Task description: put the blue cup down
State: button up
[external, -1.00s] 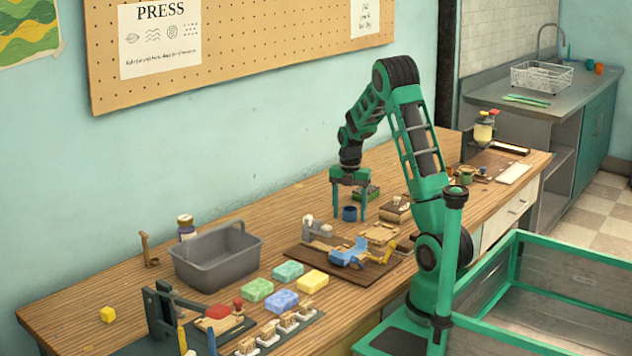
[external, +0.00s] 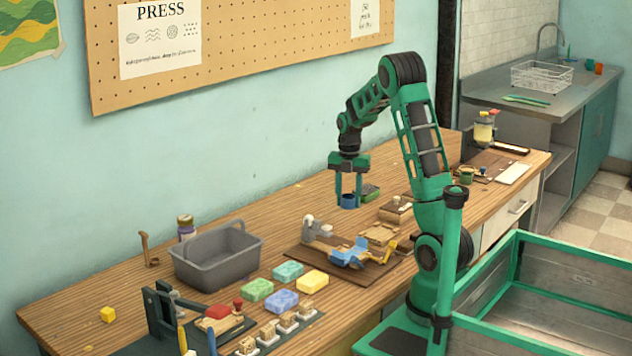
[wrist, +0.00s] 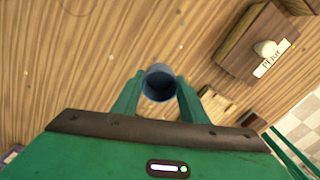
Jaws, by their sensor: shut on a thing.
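The blue cup (external: 348,201) is between the two green fingers of my gripper (external: 349,196) in the external view. My gripper is shut on it from both sides. The cup also shows in the wrist view (wrist: 159,84), seen from above, upright with its dark round opening facing the camera. The bare wooden bench top (external: 300,205) is under the cup. I cannot tell whether the cup's base touches the wood or hangs just above it.
A wooden box with a knob (external: 395,210) is to the right, and a brown board with tools (external: 340,258) lies in front. A grey tub (external: 217,258) is at left. Bench between tub and cup is clear.

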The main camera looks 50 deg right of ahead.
jog(key=s+a+r, duration=0.1)
jog(key=a+r, duration=0.5)
jog(key=a, duration=0.4)
jog(key=shift+s+a, duration=0.25)
jog(key=shift+a, duration=0.1)
jog(key=shift+r, duration=0.2)
